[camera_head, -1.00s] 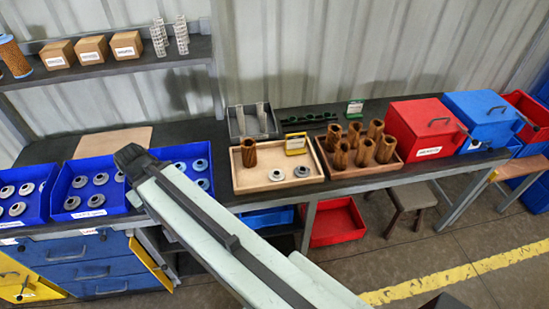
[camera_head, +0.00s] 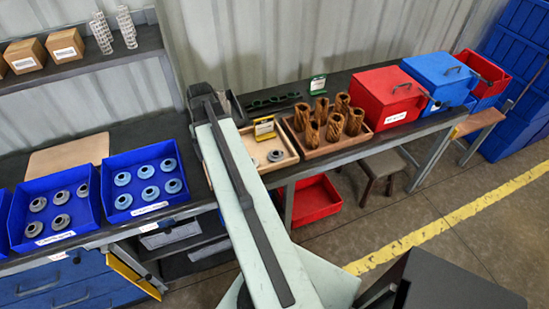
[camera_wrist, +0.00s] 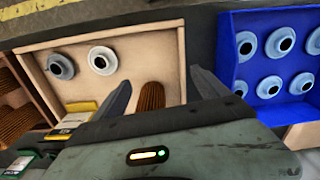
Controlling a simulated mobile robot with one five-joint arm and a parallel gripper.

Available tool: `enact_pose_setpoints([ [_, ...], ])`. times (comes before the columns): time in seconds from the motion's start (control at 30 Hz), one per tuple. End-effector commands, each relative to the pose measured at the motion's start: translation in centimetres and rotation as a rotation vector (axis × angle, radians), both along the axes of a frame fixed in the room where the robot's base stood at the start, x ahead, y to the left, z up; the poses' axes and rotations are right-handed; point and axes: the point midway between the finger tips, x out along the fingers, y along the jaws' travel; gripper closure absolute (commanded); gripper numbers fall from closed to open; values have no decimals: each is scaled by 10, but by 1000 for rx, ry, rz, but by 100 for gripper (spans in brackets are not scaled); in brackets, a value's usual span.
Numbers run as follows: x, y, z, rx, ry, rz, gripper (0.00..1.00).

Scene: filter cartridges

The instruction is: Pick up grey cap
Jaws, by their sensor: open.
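A grey cap (camera_head: 275,155) lies in the light wooden tray (camera_head: 288,140) on the bench. In the wrist view this grey cap (camera_wrist: 61,66) is at the tray's left, beside a paler cap (camera_wrist: 103,60). A brown cartridge (camera_wrist: 152,95) is in the same tray, partly hidden by my gripper body. My gripper (camera_wrist: 160,80) is open and empty, its fingers over the tray's right part, right of both caps. In the head view my arm covers the tray's left part, and my fingers cannot be made out.
A blue bin (camera_head: 108,207) with several blue-grey caps stands left of the tray; another blue bin (camera_head: 22,236) holds several pale grey caps. A tray of brown cartridges (camera_head: 320,152) stands close on the right, with a yellow card stand (camera_head: 264,126) nearby. Red and blue boxes stand farther right.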

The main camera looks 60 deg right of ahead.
Motion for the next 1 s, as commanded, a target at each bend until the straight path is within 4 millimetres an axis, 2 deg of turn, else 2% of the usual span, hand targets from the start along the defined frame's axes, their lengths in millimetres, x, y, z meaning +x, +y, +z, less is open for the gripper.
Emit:
enact_pose_setpoints([
  [0.03,-26,-45,-4,0,0,-79,15],
  [0.1,-61,-92,-6,0,0,-165,15],
  [0.2,-105,-138,-8,1,-1,-257,15],
  [0.3,-135,-164,-9,1,-1,-314,15],
  [0.43,-149,-174,-9,1,-1,-339,15],
  [0.57,-149,-174,-14,0,0,-338,15],
  [0.73,-149,-173,-37,0,0,-338,15],
  [0.9,-149,-173,-37,0,0,-337,15],
  [1.0,-150,-172,-47,0,0,-337,15],
])
